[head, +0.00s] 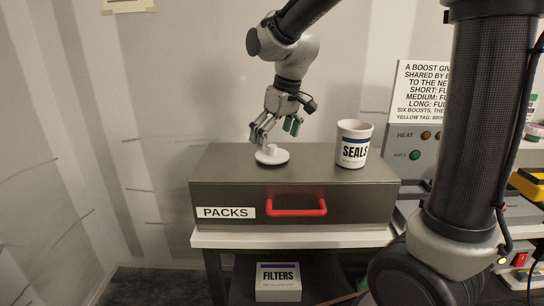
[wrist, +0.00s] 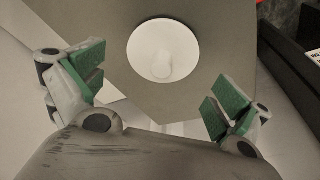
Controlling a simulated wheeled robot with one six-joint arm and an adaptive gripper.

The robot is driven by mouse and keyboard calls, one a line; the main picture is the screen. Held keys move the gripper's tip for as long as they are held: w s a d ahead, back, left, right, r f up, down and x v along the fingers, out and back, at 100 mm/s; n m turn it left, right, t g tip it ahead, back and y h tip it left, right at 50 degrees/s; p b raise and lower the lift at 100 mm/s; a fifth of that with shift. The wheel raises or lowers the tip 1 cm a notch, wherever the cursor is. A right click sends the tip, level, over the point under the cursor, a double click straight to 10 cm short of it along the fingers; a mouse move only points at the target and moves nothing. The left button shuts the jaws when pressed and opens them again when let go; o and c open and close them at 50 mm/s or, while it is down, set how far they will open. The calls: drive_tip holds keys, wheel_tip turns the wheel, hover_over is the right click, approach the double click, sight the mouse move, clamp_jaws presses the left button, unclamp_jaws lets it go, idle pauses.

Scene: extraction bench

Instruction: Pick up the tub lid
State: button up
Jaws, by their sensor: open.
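The tub lid (head: 272,157) is a white disc with a raised knob in its middle. It lies flat on top of the grey drawer box, towards the left of the top. It also shows in the wrist view (wrist: 150,42), near the top and centre, on the grey surface. My gripper (head: 278,128) is just above the lid in the head view. In the wrist view my gripper (wrist: 155,85) has its green-padded fingers spread wide, with nothing between them. The lid lies ahead of the fingertips there, and no finger visibly touches it.
A white tub marked SEALS (head: 353,144) stands on the box to the right of the lid. The drawer box (head: 225,213) is marked PACKS and has a red handle (head: 296,206). A FILTERS box (head: 278,282) sits below. A control panel (head: 418,140) stands at right.

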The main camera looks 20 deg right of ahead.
sight(273, 146)
drive_tip(key=x, duration=0.3)
drive_tip(key=shift+f, duration=0.1)
drive_tip(key=c, duration=1.1)
drive_tip(key=shift+s, duration=0.1)
drive_tip(key=shift+c, duration=0.7)
drive_tip(key=shift+f, duration=0.1)
